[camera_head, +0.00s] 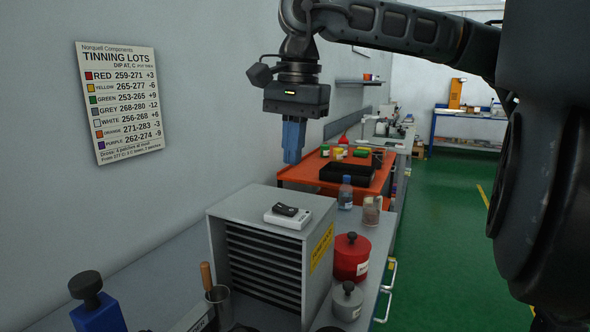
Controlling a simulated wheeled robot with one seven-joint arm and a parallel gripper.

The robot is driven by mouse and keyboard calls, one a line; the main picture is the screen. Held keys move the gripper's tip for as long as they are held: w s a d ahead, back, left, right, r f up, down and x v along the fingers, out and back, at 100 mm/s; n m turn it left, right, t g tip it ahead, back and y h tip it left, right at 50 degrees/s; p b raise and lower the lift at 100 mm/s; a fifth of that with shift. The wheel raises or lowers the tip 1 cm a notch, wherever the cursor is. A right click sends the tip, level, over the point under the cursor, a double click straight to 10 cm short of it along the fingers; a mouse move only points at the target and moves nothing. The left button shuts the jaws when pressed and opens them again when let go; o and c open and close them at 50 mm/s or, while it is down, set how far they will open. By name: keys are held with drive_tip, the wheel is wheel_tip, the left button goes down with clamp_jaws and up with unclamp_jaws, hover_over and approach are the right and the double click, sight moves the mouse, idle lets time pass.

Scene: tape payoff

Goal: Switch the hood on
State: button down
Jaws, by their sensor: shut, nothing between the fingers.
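The hood (228,240) is a grey metal box with dark slats across its open front and a yellow label on its side. A white switch plate (287,221) with a black rocker (285,209) sits on its top. The rocker looks tilted, but I cannot tell which position it is in. My gripper (293,158) points down with its blue fingers together and empty. It hangs in the air above the hood, apart from the switch.
A red lidded pot (351,259) and a grey lidded pot (347,301) stand right of the hood. A bottle (345,194) and a jar (371,210) stand behind. An orange table (300,172) holds a black tray (346,173). A lot chart (120,105) hangs on the left wall. The green floor is clear.

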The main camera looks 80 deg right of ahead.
drive_tip(key=r, duration=0.5)
drive_tip(key=shift+s+a+r, duration=0.1)
drive_tip(key=shift+s+r, duration=0.2)
drive_tip(key=shift+r, duration=0.1)
